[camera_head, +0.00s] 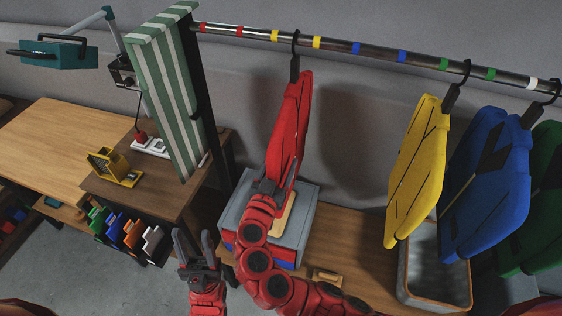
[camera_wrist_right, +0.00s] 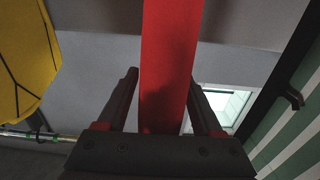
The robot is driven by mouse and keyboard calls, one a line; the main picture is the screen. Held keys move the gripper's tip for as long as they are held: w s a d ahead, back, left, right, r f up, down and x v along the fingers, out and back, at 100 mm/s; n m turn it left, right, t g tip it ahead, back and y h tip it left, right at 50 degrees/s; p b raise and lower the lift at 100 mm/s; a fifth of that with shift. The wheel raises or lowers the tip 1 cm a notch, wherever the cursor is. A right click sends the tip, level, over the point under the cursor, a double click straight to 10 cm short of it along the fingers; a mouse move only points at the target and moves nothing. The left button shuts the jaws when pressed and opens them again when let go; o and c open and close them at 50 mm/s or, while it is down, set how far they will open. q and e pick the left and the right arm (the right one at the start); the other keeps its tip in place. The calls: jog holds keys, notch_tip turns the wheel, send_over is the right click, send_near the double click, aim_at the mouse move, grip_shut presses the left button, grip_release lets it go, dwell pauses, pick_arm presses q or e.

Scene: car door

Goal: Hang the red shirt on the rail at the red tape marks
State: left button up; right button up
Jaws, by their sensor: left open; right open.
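The red shirt (camera_head: 290,120) hangs by a dark hook on the metal rail (camera_head: 380,52), between the two yellow tape marks (camera_head: 275,36). The two red tape marks (camera_head: 221,29) are further left on the rail, near the striped cloth. My right gripper (camera_head: 279,180) is at the lower part of the red shirt. In the right wrist view, the red shirt (camera_wrist_right: 168,60) stands edge-on between the open fingers (camera_wrist_right: 163,80), with gaps showing on both sides. My left gripper (camera_head: 193,238) is open and empty, lower left of the shirt.
A green-and-white striped cloth (camera_head: 165,80) hangs at the rail's left end. Yellow (camera_head: 418,165), blue (camera_head: 495,180) and green (camera_head: 540,205) shirts hang to the right. A grey box (camera_head: 305,205) stands below the red shirt. A grey bin (camera_head: 425,285) stands below the yellow one.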

grip_shut()
dwell(0.5)
jog(key=shift+r+b, duration=0.2)
jog(key=shift+b, duration=0.35)
jog(key=shift+r, duration=0.15)
